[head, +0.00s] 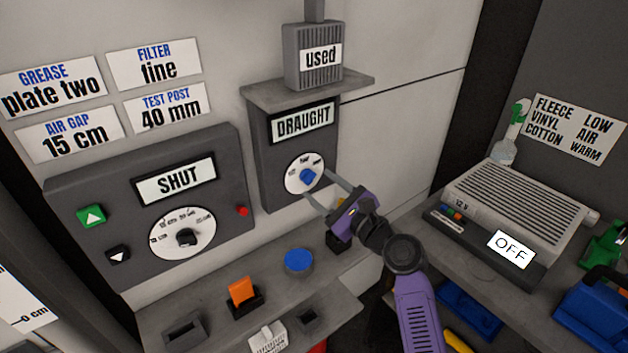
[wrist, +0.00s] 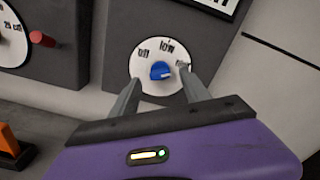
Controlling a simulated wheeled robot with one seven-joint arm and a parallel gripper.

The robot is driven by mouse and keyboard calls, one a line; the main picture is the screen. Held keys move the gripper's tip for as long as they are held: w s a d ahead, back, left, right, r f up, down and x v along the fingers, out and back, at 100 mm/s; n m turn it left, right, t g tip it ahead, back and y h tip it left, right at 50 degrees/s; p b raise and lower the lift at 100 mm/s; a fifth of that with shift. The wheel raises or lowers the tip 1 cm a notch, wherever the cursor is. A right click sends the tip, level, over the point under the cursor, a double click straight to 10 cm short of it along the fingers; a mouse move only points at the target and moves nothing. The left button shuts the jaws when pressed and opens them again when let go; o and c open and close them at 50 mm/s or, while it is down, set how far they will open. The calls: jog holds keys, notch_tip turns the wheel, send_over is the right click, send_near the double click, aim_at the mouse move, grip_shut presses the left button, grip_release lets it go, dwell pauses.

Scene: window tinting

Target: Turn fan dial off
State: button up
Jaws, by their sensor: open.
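The fan dial is a blue knob (head: 309,177) on a white round scale, on the front of a grey box under a display reading DRAUGHT (head: 303,121). In the wrist view the blue knob (wrist: 161,70) shows with "off" at the upper left of its scale, "low" at the top and a blurred word at the right. I cannot tell for certain which word the knob points to. My gripper (head: 319,184) is open and empty, its fingers reaching toward the dial. In the wrist view the gripper's fingertips (wrist: 160,78) lie left and right of the knob; contact cannot be told.
A left panel (head: 105,178) has a SHUT display, a black knob and a red button (head: 242,211). A grey "used" box (head: 313,58) stands above the fan box. Below are a blue disc (head: 298,262) and an orange block (head: 242,290). A grilled unit reading OFF (head: 512,249) stands right.

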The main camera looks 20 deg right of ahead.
aim_at(312, 180)
jog(key=shift+x, duration=1.7)
grip_shut()
